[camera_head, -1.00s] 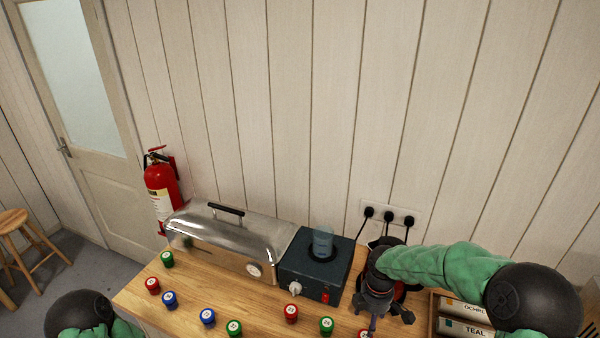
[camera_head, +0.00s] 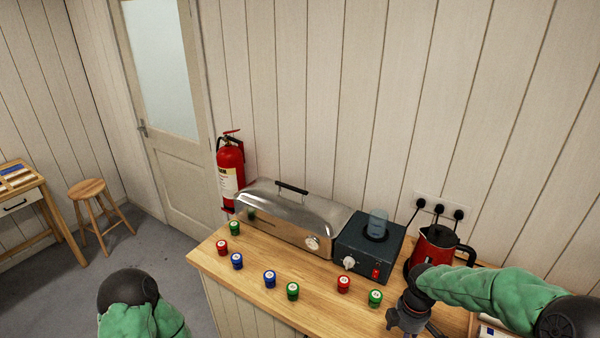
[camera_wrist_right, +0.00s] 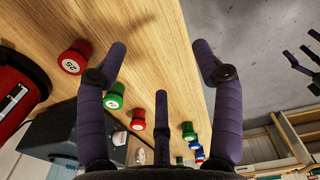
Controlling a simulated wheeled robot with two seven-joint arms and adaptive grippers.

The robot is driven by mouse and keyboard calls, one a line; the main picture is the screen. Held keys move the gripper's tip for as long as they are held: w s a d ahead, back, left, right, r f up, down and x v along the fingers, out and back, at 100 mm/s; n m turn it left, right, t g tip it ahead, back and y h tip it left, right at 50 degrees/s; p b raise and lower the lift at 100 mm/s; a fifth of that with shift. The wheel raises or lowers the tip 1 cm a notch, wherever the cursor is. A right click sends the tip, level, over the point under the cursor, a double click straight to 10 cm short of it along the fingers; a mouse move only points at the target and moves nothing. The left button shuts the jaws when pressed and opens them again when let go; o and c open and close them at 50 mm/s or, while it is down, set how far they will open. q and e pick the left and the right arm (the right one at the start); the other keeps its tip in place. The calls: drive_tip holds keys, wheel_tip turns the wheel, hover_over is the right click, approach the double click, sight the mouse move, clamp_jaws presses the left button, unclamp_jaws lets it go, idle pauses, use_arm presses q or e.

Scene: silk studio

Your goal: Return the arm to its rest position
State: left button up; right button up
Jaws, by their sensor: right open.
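My right arm reaches in from the right in the head view, its gripper (camera_head: 412,318) over the front right of the wooden counter (camera_head: 215,262), near the red kettle (camera_head: 437,248). In the right wrist view the right gripper (camera_wrist_right: 160,55) has its fingers spread, with nothing between them. Only the rounded black and green part of my left arm shows at the lower left of the head view. Dark fingers of my left gripper (camera_wrist_right: 304,50) show at the right edge of the wrist view, spread apart over the floor.
Several numbered jars line the counter, including a green one (camera_head: 375,298) and a red one (camera_head: 343,284) near the right gripper. A steel lidded steamer (camera_head: 290,217) and a dark heater box (camera_head: 355,245) stand behind. A stool (camera_head: 88,188) stands on open floor left.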

drive_tip(key=s+a+f+m+y, duration=0.2)
drive_tip(key=s+a+f+m, duration=0.15)
drive_tip(key=a+f, duration=0.3)
drive_tip(key=s+a+f+m+y, duration=0.1)
drive_tip(key=s+a+f+m, duration=0.1)
drive_tip(key=a+f+m, duration=0.45)
drive_tip(key=s+a+f+m, duration=0.4)
drive_tip(key=s+f+m, duration=0.2)
drive_tip(key=s+f, duration=0.4)
use_arm(q)
wheel_tip(320, 180, down, 12)
drive_tip(key=b, duration=1.1)
drive_tip(key=shift+w+d+r+b, duration=0.15)
drive_tip(key=shift+w+d+b, duration=0.05)
drive_tip(key=shift+w+b, duration=0.15)
use_arm(e)
wheel_tip(320, 180, down, 11)
drive_tip(key=shift+s+r+y, duration=0.2)
drive_tip(key=shift+s+y, duration=0.1)
drive_tip(key=shift+y, duration=0.1)
